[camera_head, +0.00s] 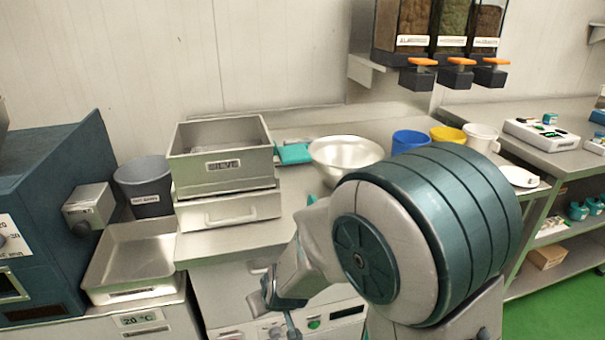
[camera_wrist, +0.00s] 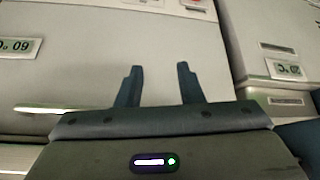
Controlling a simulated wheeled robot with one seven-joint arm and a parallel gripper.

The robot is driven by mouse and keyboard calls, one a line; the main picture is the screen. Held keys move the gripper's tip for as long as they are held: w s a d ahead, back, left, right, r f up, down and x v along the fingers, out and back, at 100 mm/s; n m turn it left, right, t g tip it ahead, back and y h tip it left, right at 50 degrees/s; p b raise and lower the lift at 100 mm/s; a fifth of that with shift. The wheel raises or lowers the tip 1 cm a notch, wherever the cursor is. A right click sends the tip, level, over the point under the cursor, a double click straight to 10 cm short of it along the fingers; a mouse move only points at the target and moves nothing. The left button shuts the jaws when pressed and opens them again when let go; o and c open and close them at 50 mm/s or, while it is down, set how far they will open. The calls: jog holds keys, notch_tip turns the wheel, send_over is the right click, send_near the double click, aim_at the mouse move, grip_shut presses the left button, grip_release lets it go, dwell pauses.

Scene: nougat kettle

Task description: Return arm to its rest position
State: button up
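My arm fills the right middle of the head view, its large teal and grey joint in front of the counter. In the wrist view my gripper (camera_wrist: 160,86) has its two dark fingers apart, with nothing between them. Behind the fingers are pale cabinet fronts with small display panels (camera_wrist: 20,46). In the head view the fingertips cannot be made out clearly; the lower part of my arm hangs in front of the counter's front face.
On the counter (camera_head: 222,245) stand a metal sieve box (camera_head: 222,178), a steel bowl (camera_head: 345,153), and blue (camera_head: 408,141), yellow (camera_head: 447,134) and white (camera_head: 481,138) cups. A blue machine (camera_head: 60,200) and a metal tray (camera_head: 132,258) are left. Dispensers (camera_head: 437,45) hang above.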

jog(key=s+d+r+m+g+h+p, duration=0.1)
jog(key=s+d+r+m+p, duration=0.1)
jog(key=s+d+r, duration=0.3)
jog(key=s+d+r+m+g+h+p, duration=0.1)
jog(key=s+d+r+p, duration=0.3)
jog(key=d+r, duration=0.6)
jog(key=s+d+r+m+g+h+p, duration=0.1)
jog(key=s+d+r+m+p, duration=0.2)
jog(key=d+r, duration=0.4)
notch_tip(320, 180, up, 3)
jog(key=s+p, duration=0.1)
jog(key=s, duration=0.1)
jog(key=shift+s+d+r, duration=0.15)
jog(key=shift+s+r, duration=0.05)
jog(key=shift+s, duration=0.15)
